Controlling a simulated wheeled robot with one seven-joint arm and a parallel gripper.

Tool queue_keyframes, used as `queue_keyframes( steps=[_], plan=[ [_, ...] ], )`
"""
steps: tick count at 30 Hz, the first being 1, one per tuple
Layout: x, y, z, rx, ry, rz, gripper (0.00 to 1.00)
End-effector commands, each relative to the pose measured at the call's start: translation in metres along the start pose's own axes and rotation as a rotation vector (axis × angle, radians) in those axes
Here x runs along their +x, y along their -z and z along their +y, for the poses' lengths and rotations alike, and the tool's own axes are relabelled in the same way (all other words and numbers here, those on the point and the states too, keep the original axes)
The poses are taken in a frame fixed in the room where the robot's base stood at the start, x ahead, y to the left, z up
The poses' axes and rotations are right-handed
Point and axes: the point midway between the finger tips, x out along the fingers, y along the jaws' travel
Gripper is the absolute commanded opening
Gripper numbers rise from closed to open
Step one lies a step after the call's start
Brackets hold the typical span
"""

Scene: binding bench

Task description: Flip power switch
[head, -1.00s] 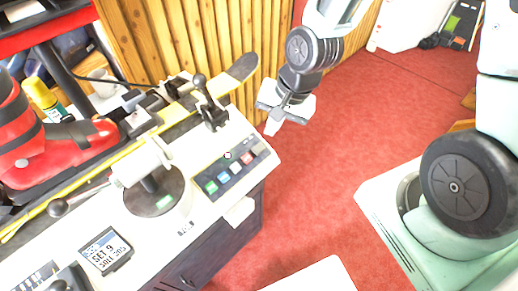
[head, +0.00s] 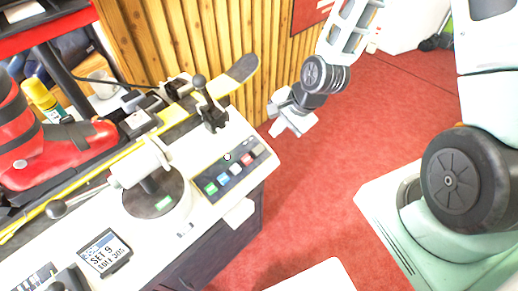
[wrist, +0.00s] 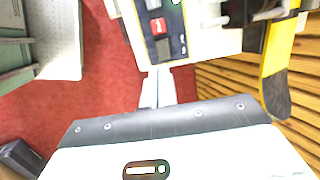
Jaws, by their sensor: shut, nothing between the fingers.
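A dark switch panel (head: 231,172) is set into the sloped white front of the binding bench. It carries a row of small coloured keys: green, blue, white, a red one (head: 247,159) and a dark one at the right end. Which is the power switch cannot be read. My gripper (head: 279,130) is shut and empty, beyond the panel's right end and apart from it. In the wrist view the shut fingers (wrist: 158,88) lie just below the panel's end, with the red key (wrist: 157,26) and the dark grey key (wrist: 162,48) above them. Whether any key is pressed cannot be told.
A lever with a black knob (head: 199,81) stands behind the panel. A red ski boot (head: 60,148) and a ski (head: 241,70) lie along the bench. A slatted wooden wall (head: 200,40) rises behind.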

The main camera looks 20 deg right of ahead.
Motion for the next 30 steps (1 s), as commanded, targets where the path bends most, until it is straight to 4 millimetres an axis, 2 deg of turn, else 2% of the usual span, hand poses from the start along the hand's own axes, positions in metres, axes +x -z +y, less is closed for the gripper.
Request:
queue_keyframes(
  steps=[12, 18, 24, 30],
  plan=[
    [0.072, -0.002, 0.001, -0.002, -0.005, -0.003, 0.0],
    [0.102, -0.002, 0.001, -0.003, -0.004, -0.001, 0.0],
    [0.12, -0.001, 0.001, -0.002, -0.003, -0.001, 0.0],
    [0.125, 0.0, 0.001, -0.001, -0.002, 0.0, 0.0]
  ],
)
